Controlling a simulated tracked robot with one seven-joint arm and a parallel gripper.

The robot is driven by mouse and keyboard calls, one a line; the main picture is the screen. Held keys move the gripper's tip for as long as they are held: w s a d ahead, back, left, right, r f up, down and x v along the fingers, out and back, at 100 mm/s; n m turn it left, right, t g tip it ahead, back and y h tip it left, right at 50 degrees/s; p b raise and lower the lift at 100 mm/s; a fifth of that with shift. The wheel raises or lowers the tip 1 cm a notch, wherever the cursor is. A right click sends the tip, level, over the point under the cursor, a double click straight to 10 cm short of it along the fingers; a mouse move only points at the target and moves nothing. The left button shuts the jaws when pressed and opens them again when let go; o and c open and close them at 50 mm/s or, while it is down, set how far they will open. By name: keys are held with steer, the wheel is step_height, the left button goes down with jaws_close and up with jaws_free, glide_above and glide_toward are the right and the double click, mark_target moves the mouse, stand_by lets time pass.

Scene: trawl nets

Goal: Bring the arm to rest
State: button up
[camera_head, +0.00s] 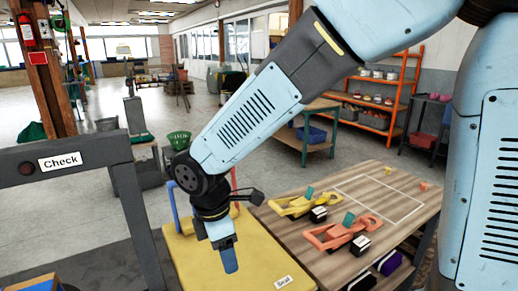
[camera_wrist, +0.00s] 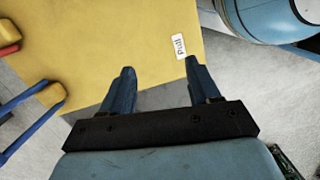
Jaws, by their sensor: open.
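My gripper (camera_head: 229,258) hangs fingers-down from my blue arm over a yellow surface (camera_head: 195,272). In the wrist view the two blue fingers (camera_wrist: 159,66) stand apart with nothing between them. The yellow surface (camera_wrist: 85,40) fills the upper part of that view, with a small white label (camera_wrist: 180,47) near the right finger. The arm is bent, reaching from the upper right of the head view down to the lower middle. I cannot tell how far the fingertips are above the yellow surface.
A wooden table (camera_head: 345,232) at right carries yellow (camera_head: 297,205) and coral (camera_head: 345,232) shackle-like pieces and small blocks. A dark frame with a "Check" sign (camera_head: 60,161) stands at left. Blue bars (camera_wrist: 27,97) rise by the yellow surface. Open floor lies behind, with orange shelves (camera_head: 383,88).

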steer(key=w+d+r+m+t, duration=0.1)
steer(key=w+d+r+m, duration=0.15)
steer(key=d+m, duration=0.2)
steer(key=w+d+r+m, duration=0.2)
steer(key=d+r+m, duration=0.1)
steer(key=d, duration=0.2)
steer(key=s+d+r+m+t, duration=0.1)
steer(key=s+d+r+m, duration=0.1)
steer(key=d+m, duration=0.3)
steer(key=s+d+r+m+t+y, duration=0.1)
steer(key=s+d+r+m+t, duration=0.1)
steer(key=d+r+m, duration=0.3)
steer(key=s+d+r+m+t, duration=0.1)
steer(key=d+m, duration=0.4)
steer(key=d, duration=0.6)
step_height(320, 180, up, 3)
steer(key=shift+s+d+f+y, duration=0.2)
steer(key=shift+s+y, duration=0.1)
steer(key=shift+s, duration=0.2)
steer(key=shift+c, duration=0.2)
